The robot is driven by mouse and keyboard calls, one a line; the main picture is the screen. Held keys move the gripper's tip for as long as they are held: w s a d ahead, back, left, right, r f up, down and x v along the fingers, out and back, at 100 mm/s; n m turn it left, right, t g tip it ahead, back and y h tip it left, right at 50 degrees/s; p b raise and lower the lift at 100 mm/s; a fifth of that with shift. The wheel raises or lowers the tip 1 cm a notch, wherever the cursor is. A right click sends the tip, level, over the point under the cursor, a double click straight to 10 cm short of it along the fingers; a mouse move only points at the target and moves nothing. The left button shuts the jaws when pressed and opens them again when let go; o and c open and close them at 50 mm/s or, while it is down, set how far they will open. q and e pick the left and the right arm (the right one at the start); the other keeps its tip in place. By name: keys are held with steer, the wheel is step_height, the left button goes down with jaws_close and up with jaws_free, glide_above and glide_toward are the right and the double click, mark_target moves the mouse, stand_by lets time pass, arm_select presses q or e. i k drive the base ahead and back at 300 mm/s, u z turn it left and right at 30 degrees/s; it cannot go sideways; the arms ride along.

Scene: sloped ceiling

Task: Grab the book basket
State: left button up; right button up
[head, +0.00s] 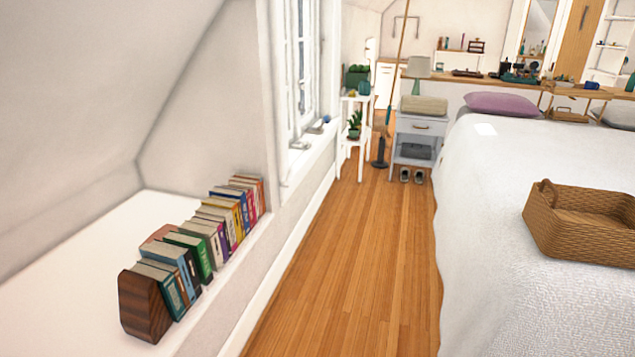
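A brown woven basket (583,243) with a raised handle at its left end sits on the bed (490,250) at the right of the head view. Its right end is cut off by the picture edge, and no books show inside it. A row of several books (205,240) stands on the white ledge (75,290) at the left, with a dark wooden bookend (143,305) at the near end. Neither of my grippers is in view.
A wooden floor strip (345,270) runs clear between the ledge and the bed. A purple pillow (500,104) lies on the bed.

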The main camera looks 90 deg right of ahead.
mark_target(594, 226)
steer(key=z, duration=3.75)
steer(key=k, duration=0.2)
steer(key=z, duration=0.25)
